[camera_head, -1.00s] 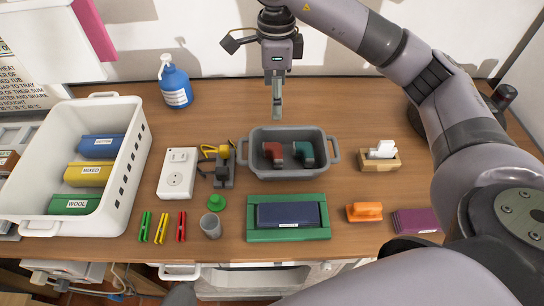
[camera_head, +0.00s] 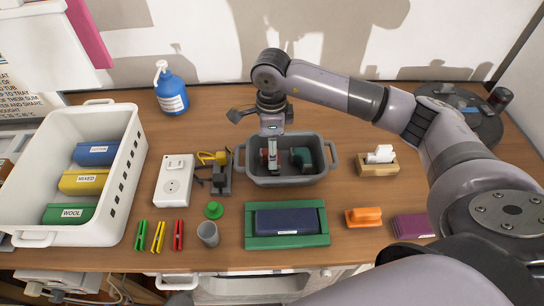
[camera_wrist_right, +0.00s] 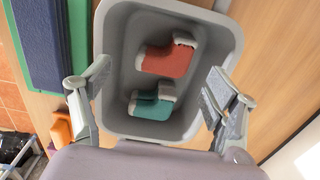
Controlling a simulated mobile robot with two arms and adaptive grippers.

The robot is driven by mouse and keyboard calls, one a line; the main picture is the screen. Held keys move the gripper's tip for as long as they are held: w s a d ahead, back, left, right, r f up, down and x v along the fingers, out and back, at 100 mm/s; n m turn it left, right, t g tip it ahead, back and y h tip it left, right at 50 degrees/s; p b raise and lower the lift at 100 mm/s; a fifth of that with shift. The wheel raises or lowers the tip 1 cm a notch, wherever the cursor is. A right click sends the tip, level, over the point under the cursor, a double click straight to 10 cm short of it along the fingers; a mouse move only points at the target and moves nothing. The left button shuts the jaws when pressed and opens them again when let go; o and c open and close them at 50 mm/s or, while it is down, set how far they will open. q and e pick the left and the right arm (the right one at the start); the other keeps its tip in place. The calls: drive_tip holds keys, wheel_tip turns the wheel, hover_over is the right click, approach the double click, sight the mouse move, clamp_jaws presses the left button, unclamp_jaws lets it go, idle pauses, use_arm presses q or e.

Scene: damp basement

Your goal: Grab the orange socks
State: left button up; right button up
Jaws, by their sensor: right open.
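An orange-red sock with a pale cuff (camera_wrist_right: 165,60) lies in the grey bin (camera_head: 329,165). In the head view the sock (camera_head: 265,157) is partly hidden behind my right gripper. A teal sock (camera_wrist_right: 153,104) lies beside it in the bin; it also shows in the head view (camera_head: 301,157). My right gripper (camera_head: 272,165) points down over the left part of the bin, at the orange-red sock. In the wrist view its fingers (camera_wrist_right: 155,85) are spread wide, with both socks seen between them and nothing held. My left gripper is not in view.
A white basket (camera_head: 125,190) with labelled bundles stands at left. A socket block (camera_head: 173,180) and a dark item with a yellow cable (camera_head: 220,181) are left of the bin. A green tray (camera_head: 287,240) lies in front, a wooden block (camera_head: 377,169) at right.

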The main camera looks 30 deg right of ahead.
sight(264, 153)
drive_tip(key=shift+f, duration=0.3)
drive_tip(key=f+p, duration=0.1)
drive_tip(key=f, duration=0.1)
drive_tip(key=f+p, duration=0.1)
drive_tip(key=f, duration=0.1)
drive_tip(key=shift+w+d+f+p, duration=0.2)
drive_tip(key=shift+f+p, duration=0.1)
drive_tip(key=shift+f, duration=0.35)
drive_tip(key=shift+c, duration=0.5)
drive_tip(key=c, duration=1.1)
drive_tip(key=shift+r, duration=0.1)
